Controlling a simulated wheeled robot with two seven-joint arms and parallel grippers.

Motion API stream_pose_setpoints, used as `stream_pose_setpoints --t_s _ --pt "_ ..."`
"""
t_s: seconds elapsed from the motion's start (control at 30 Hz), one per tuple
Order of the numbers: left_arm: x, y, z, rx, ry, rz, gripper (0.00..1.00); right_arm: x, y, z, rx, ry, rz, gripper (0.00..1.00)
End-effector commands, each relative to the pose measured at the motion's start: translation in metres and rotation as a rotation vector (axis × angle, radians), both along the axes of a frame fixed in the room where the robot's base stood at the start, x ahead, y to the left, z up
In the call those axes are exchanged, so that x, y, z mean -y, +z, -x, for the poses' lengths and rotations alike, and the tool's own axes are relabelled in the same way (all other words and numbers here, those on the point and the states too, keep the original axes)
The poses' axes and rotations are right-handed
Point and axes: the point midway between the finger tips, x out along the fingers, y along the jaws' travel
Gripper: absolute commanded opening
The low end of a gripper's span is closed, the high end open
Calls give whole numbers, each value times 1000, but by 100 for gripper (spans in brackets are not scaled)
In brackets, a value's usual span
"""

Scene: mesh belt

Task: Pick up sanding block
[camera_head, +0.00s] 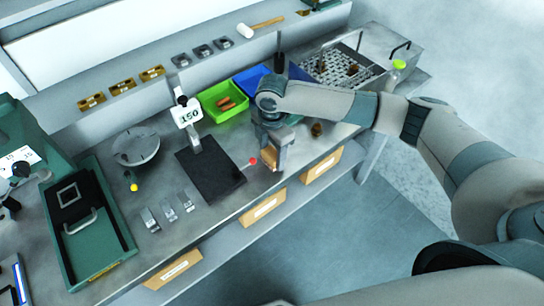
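My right arm comes in from the right and its gripper (277,150) points down at the front edge of the grey bench. A tan-brown block (271,158), which looks like the sanding block, is at its fingertips. The fingers partly cover the block. I cannot tell whether they are closed on it or only beside it, or whether it touches the bench. My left gripper is not in view.
A dark plate with a "150" sign (188,116) and a red-knobbed rod (252,161) lie left of the gripper. A green bin (208,103), blue bin (246,80) and mesh-topped box (372,63) stand behind. A green tray (118,225) is at left.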

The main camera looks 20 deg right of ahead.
Motion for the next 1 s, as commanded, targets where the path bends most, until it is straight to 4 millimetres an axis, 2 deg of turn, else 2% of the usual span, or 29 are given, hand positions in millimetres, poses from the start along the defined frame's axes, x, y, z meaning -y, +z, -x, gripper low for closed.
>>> stream_pose_setpoints --t_s 0.47,0.57,0.73,1.0 --pt "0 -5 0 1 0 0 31 -1 7 -1 2 1 -2 31" --pt "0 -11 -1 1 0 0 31 0 15 -1 3 1 -2 31" --pt "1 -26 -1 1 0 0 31 -1 40 -1 4 2 -3 31" --pt "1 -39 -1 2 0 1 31 15 65 42 3 2 -1 31"
